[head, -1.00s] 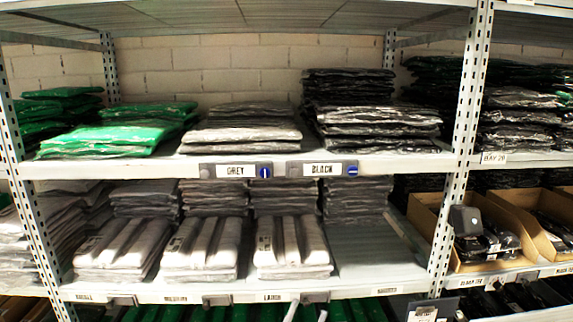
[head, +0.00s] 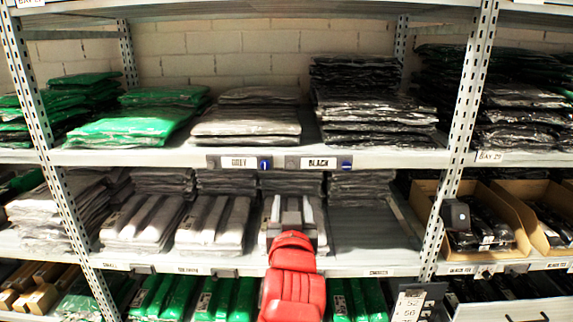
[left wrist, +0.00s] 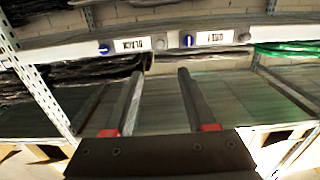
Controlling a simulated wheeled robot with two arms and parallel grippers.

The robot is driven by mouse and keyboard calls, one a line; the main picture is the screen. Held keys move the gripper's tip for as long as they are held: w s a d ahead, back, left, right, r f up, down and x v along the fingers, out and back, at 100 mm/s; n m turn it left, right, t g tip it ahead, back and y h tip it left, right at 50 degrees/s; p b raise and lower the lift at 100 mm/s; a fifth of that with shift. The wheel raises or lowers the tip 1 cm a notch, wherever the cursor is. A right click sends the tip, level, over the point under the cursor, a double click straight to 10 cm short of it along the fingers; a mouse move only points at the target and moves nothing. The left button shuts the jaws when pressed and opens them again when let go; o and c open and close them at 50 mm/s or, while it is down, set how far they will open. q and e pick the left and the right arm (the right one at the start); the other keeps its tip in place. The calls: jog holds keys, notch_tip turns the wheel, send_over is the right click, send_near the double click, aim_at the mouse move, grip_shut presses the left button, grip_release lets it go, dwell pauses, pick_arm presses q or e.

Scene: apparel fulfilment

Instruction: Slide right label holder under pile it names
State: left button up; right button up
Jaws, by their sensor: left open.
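The right label holder, reading BLACK (head: 320,162), has a blue end piece and sits on the upper shelf's front edge. It is under the gap beside the grey pile (head: 246,120) and the left part of the black pile (head: 375,110), left of that pile's middle. The GREY holder (head: 238,162) is to its left, under the grey pile. My left gripper (head: 293,202) is open and empty, below the shelf edge. In the left wrist view its two fingers (left wrist: 160,73) are apart, and the BLACK holder (left wrist: 131,45) shows upside down beyond them. My right gripper is out of view.
A green pile (head: 150,118) lies left on the upper shelf (head: 130,158). The lower shelf (head: 375,258) holds grey and white piles, with a bare strip at right. A perforated upright (head: 463,130) stands right of the black pile. The shelf edge right of the BLACK holder is clear.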

aim_at(292, 167)
pick_arm(q)
jog(key=w+p, duration=0.7)
jog(key=w, duration=0.9)
jog(key=shift+w, duration=0.65)
jog(key=shift+c, duration=0.3)
grip_shut()
